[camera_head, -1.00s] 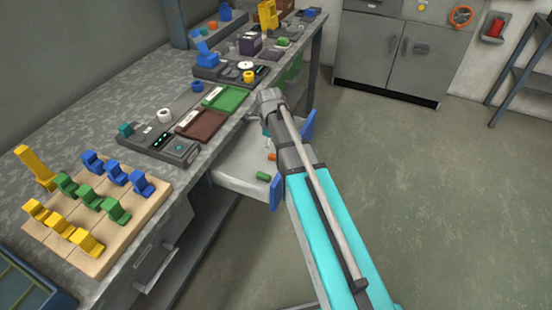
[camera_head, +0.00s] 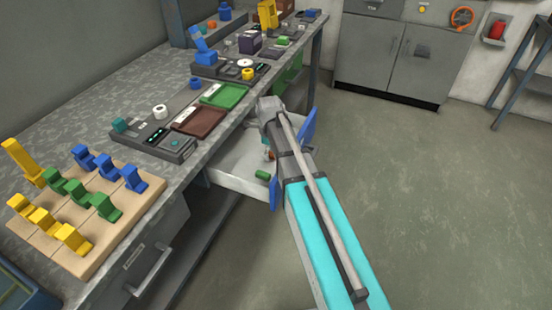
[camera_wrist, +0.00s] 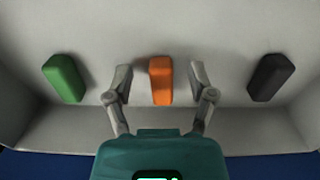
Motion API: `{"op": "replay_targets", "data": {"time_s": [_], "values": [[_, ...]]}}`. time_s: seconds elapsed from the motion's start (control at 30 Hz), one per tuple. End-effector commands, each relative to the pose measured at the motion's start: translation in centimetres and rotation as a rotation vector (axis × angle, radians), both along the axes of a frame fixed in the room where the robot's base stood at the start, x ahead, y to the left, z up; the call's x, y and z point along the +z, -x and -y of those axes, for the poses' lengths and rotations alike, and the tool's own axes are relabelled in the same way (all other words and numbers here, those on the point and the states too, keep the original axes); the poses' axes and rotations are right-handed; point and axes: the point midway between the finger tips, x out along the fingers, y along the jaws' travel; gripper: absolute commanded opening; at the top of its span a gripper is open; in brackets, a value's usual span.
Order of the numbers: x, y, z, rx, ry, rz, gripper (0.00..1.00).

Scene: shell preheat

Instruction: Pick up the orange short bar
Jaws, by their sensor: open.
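The orange short bar (camera_wrist: 161,80) lies on the floor of an open drawer, in the middle of the wrist view. My gripper (camera_wrist: 160,82) is open, with one finger on each side of the bar and a gap between each finger and the bar. In the head view my arm reaches into the open drawer (camera_head: 232,172), and the gripper and the orange bar are mostly hidden behind the arm.
A green bar (camera_wrist: 64,78) lies left of my gripper and a black bar (camera_wrist: 271,77) lies right of it. The drawer walls enclose them. Above the drawer, the workbench (camera_head: 75,118) holds trays, devices and a wooden block board (camera_head: 85,262).

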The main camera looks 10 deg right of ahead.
Motion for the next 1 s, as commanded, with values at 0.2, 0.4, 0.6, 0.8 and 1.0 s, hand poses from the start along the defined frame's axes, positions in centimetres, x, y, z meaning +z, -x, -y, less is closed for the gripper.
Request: {"op": "replay_targets", "data": {"time_s": [0.2, 0.4, 0.6, 0.8, 1.0], "values": [[0.04, -0.01, -0.01, 0.0, 0.0, 0.0, 0.71], [0.04, 0.0, -0.02, 0.0, 0.0, 0.0, 0.71], [0.04, -0.01, -0.03, 0.0, 0.0, 0.0, 0.47], [0.04, 0.0, -0.04, 0.001, 0.0, 0.0, 0.1], [0.04, 0.01, -0.06, 0.001, 0.0, 0.0, 0.0]]}}
